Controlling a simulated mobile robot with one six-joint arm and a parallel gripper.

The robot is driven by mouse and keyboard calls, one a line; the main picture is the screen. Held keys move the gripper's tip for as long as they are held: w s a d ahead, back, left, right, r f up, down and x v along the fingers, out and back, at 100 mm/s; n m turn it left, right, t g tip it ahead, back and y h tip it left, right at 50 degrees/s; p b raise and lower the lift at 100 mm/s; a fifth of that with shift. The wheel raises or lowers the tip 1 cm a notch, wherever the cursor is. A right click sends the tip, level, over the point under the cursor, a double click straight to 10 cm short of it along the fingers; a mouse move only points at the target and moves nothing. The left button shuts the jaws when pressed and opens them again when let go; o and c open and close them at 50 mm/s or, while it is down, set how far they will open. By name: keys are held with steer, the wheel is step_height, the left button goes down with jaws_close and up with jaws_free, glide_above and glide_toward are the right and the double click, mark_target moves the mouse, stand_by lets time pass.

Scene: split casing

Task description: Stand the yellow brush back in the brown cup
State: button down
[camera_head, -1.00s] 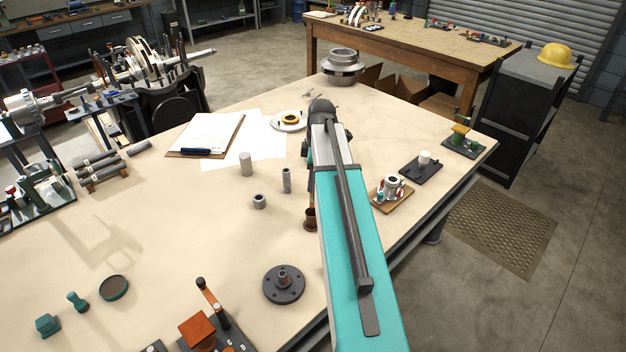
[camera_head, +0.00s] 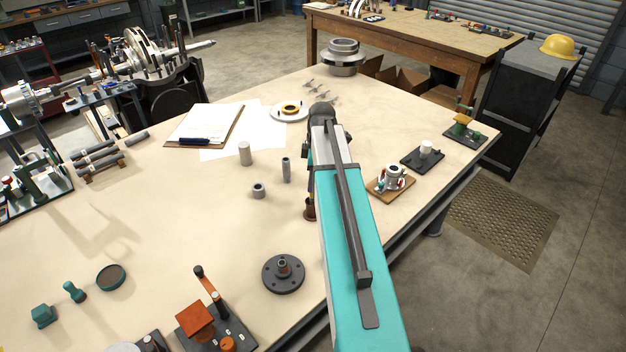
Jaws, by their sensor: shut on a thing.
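The brown cup (camera_head: 310,209) stands on the bench just left of my teal arm, which hides its right part. I cannot make out the yellow brush anywhere; my arm covers the area around and beyond the cup. My arm runs from the bottom of the picture up over the bench, with its dark wrist end above the bench middle. My gripper is hidden behind the arm, so its fingers and anything in them do not show.
A flanged dark hub (camera_head: 284,273) is nearest the cup at lower left. Grey cylinders (camera_head: 245,153) stand left of the arm. A clipboard (camera_head: 229,130) and a white plate (camera_head: 277,115) lie farther back. A small wooden board (camera_head: 375,189) with parts is right of the arm.

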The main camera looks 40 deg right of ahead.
steer(key=shift+f, duration=0.65)
steer(key=c, duration=1.6)
jaws_free()
steer(key=shift+s+d+r+b, duration=0.2)
steer(key=shift+r+b, duration=0.5)
steer(key=shift+r, duration=1.6)
steer(key=shift+s+d+r+b, duration=0.15)
steer(key=shift+r+b, duration=0.5)
steer(key=shift+r, duration=1.6)
steer(key=shift+s+d+r+b, duration=0.15)
steer(key=shift+r+b, duration=0.55)
steer(key=shift+r, duration=1.6)
steer(key=shift+f, duration=0.1)
